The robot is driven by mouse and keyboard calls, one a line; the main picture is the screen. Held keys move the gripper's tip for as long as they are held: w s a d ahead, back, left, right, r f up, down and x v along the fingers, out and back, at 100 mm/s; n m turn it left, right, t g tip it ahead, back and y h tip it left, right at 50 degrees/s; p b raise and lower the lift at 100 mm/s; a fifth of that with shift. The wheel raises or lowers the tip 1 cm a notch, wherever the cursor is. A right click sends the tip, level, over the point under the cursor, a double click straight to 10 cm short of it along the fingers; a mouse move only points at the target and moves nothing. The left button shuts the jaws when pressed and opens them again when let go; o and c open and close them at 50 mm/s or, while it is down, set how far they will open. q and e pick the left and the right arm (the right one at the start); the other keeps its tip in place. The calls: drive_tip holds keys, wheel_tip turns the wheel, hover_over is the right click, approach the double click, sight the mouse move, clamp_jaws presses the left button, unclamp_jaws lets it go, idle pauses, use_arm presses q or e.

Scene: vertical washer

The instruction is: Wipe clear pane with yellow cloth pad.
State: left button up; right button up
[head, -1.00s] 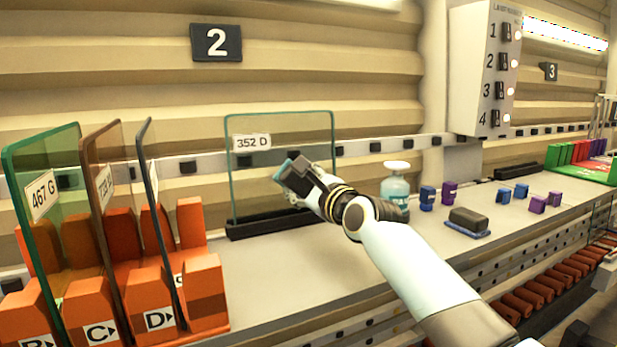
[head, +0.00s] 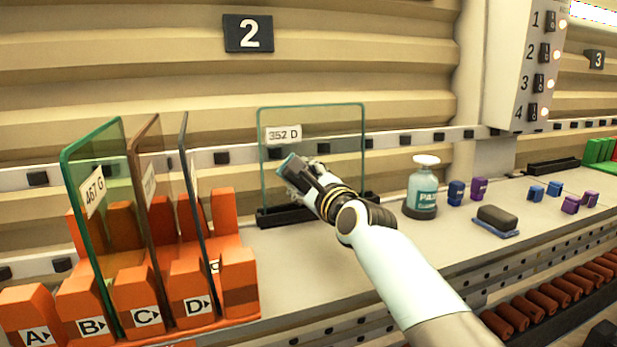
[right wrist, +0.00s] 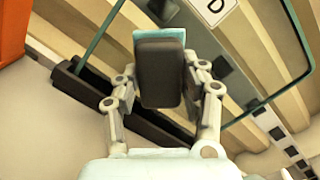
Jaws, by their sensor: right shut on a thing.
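The clear pane (head: 315,135), labelled 352 D, stands upright in a black base (head: 286,215) on the bench. My right gripper (head: 310,185) is in front of its lower left part, shut on a dark-handled pad (right wrist: 160,70). The pad's visible face edge is light blue, not yellow, in both views. In the right wrist view the pane (right wrist: 245,85) lies behind the pad. The pad's face is turned to the pane; I cannot tell whether they touch. My left gripper is not in view.
Tinted panes (head: 92,200) stand in an orange lettered rack (head: 240,290) at the left. A spray bottle (head: 422,190), a dark pad with a blue base (head: 497,218) and small blue and purple blocks (head: 571,204) stand at the right. Bench between rack and bottle is mostly clear.

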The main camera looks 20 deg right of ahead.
drive_tip(key=shift+s+p, duration=0.2)
drive_tip(key=shift+p, duration=0.15)
drive_tip(key=s, duration=0.1)
drive_tip(key=s+p, duration=0.1)
drive_tip(key=s, duration=0.2)
drive_tip(key=shift+r+p, duration=0.3)
drive_tip(key=shift+p, duration=0.05)
drive_tip(key=shift+s+d, duration=0.1)
drive_tip(key=shift+s, duration=0.55)
drive_tip(key=s, duration=0.3)
drive_tip(key=shift+r, duration=0.15)
